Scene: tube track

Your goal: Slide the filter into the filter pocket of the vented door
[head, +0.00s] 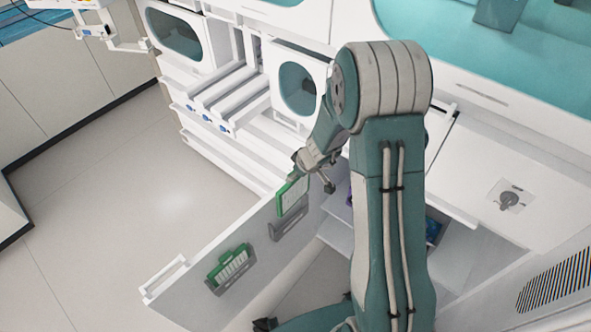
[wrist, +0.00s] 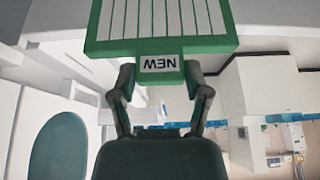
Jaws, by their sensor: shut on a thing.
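The filter (head: 292,198) is a flat panel with a green frame and pale pleats. My gripper (head: 299,177) is shut on its top tab, which reads "NEW" in the wrist view (wrist: 158,64). The vented door (head: 190,288) stands swung open, with two grey pockets on its face. The filter is upright just above the farther pocket (head: 288,224), its lower edge close to the pocket's rim. I cannot tell whether that edge is inside. The nearer pocket (head: 228,283) holds another green filter (head: 230,264).
White cabinets with round-cornered teal windows (head: 297,88) line the back. An open compartment with shelves (head: 338,232) lies right of the door, partly hidden by my arm. A white handle (head: 164,279) sticks up at the door's near end. The floor (head: 120,190) left of the door is clear.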

